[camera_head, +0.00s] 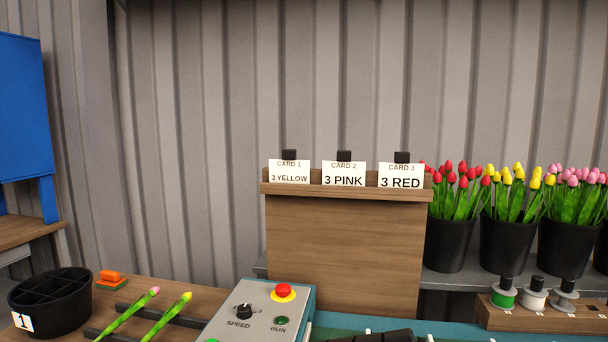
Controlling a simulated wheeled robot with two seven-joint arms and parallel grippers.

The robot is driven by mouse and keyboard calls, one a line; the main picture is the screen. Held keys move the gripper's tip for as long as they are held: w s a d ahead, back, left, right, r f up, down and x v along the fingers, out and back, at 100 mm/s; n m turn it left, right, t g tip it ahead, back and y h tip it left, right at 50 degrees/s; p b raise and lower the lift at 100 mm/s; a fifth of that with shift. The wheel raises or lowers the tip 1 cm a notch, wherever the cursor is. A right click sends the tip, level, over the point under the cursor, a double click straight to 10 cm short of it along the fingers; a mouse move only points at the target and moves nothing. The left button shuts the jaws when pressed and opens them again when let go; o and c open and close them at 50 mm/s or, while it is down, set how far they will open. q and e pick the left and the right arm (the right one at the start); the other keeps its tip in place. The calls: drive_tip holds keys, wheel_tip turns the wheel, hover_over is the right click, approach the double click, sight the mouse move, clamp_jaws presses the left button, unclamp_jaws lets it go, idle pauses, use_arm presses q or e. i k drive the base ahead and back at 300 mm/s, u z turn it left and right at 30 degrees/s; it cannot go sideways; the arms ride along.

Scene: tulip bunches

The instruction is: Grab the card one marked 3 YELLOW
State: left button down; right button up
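Card one (289,172) is a white card reading "CARD 1" and "3 YELLOW". It stands at the left end of the ledge on top of a wooden stand (343,250), with a black block (289,155) at its top edge. Card two (344,174), reading "3 PINK", stands in the middle. Card three (401,175), reading "3 RED", stands at the right end. The cards are apart from each other. Neither of my grippers can be made out in this view.
A control box (258,312) with a red button stands in front of the stand. Tulip buckets (452,245) and a spool rack (540,314) are at right. A black divided bucket (50,298) and two tulips (160,315) are at left. A dark object (375,336), unclear, is cut off below.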

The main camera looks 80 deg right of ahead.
sight(288, 170)
drive_tip(key=z, duration=2.55)
